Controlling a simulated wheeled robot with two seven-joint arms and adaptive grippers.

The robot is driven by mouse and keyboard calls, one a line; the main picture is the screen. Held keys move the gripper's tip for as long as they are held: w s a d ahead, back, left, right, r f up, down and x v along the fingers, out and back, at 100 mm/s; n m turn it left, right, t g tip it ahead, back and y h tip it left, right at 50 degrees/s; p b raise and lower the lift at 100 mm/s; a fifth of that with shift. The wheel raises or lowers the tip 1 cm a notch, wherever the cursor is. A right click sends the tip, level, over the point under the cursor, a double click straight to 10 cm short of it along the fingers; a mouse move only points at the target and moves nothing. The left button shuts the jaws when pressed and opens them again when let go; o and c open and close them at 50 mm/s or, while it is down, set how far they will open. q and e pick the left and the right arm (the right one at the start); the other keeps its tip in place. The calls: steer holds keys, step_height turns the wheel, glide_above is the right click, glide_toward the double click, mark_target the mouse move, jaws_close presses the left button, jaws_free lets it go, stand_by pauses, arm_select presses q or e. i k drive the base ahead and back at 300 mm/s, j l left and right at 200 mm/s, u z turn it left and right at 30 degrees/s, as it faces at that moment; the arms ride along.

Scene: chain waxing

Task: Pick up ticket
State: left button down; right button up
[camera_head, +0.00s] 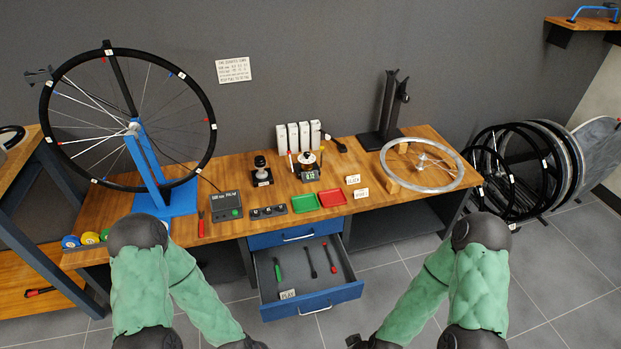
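No single thing is clearly marked as the ticket. Small white cards with dark print are in view: one card (353,179) and a second card (361,193) stand on the wooden bench right of the red tray. Another label (287,294) is at the front left of the open drawer. Their print is too small to read surely. My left gripper (246,343) and my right gripper (362,343) are at the bottom edge, below and in front of the bench and drawer, apart from all cards. Both are mostly cut off, and their fingers are not clear.
The open drawer (345,293) juts out with several tools inside. The wooden bench (335,230) holds a green tray (304,203), a red tray (331,197), a bare rim (460,165) and a blue wheel stand (150,170). A printed notice (233,70) is on the wall.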

mark_target(290, 293)
steer(key=i, duration=0.2)
steer(key=i+l+u, duration=0.1)
steer(key=u, duration=0.4)
steer(key=i+l+u, duration=0.2)
steer(key=u, duration=0.85)
steer(key=i+l, duration=0.05)
